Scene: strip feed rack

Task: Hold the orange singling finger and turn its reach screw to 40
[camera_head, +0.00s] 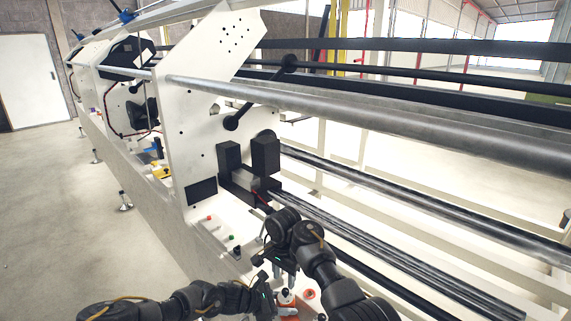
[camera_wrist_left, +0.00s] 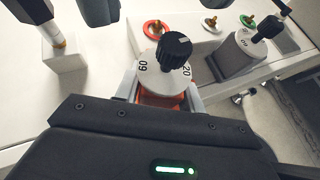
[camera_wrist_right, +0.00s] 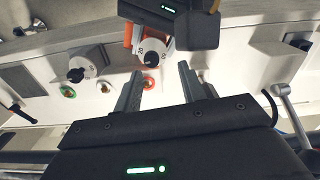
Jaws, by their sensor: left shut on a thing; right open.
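The orange singling finger (camera_wrist_left: 160,99) carries a white dial (camera_wrist_left: 152,80) with a black knob (camera_wrist_left: 174,48) on top, its reach screw. Marks reading 60 and 20 show on the dial; the exact setting cannot be read. My left gripper (camera_wrist_left: 160,95) is shut on the orange body, one finger on each side. In the right wrist view the orange body (camera_wrist_right: 128,34), dial (camera_wrist_right: 150,50) and knob (camera_wrist_right: 152,60) show beyond my right gripper (camera_wrist_right: 158,78), which is open, empty and apart from the knob. In the head view both grippers are close together over the white ledge.
A grey block with a black knob (camera_wrist_right: 77,74) stands beside the finger. Ringed studs sit on the ledge: red-orange (camera_wrist_left: 156,29), white (camera_wrist_left: 210,25) and green (camera_wrist_left: 249,21). A grey lever (camera_wrist_right: 283,92) stands at right in the right wrist view. Long metal rails (camera_head: 400,239) run behind.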

